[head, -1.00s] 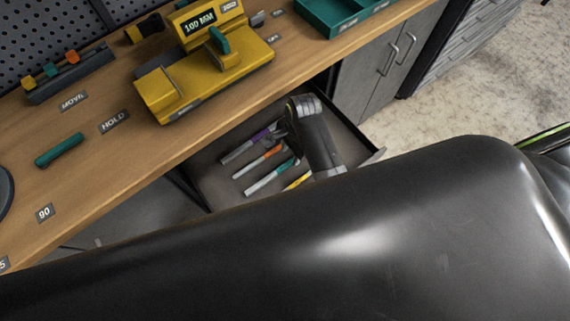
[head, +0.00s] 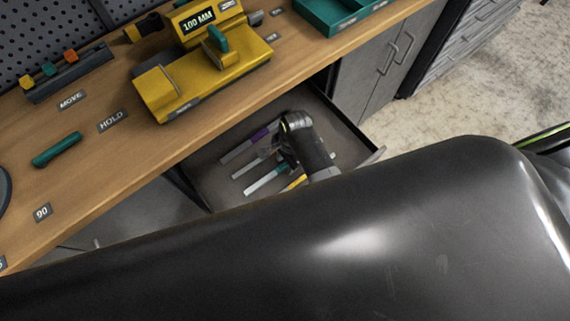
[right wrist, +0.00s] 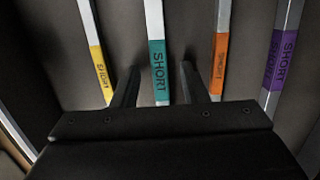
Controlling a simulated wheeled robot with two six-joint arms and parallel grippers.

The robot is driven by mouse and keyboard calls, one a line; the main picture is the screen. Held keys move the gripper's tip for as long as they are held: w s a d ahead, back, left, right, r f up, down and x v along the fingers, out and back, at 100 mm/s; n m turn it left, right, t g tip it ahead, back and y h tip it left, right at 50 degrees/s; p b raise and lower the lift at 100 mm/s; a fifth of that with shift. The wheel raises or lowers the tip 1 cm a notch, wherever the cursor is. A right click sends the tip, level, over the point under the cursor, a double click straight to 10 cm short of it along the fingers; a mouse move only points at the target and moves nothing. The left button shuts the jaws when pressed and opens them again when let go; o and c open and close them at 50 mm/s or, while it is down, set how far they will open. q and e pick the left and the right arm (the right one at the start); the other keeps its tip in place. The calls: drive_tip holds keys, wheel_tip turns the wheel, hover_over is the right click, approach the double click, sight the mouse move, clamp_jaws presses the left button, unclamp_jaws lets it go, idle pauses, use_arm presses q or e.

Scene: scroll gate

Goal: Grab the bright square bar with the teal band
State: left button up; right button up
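The bar with the teal band (head: 265,180) lies in the open drawer, pale and bright at its lower-left end. In the right wrist view this teal-banded bar (right wrist: 157,55) runs between my two fingers, its band marked SHORT. My right gripper (right wrist: 159,72) is open, one finger on each side of the bar, with gaps visible on both sides. In the head view my right gripper (head: 283,152) reaches into the drawer and covers part of the neighbouring bars. I cannot tell its height above the bar. My left gripper is not in view.
In the drawer, a yellow-banded bar (right wrist: 97,60) lies on one side, and orange-banded (right wrist: 220,60) and purple-banded (right wrist: 283,55) bars on the other. The drawer wall (head: 350,125) is close to my arm. A yellow device (head: 205,75) and a teal piece (head: 57,149) rest on the bench.

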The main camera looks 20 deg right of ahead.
clamp_jaws()
drive_tip(key=shift+r, duration=0.2)
idle(0.4)
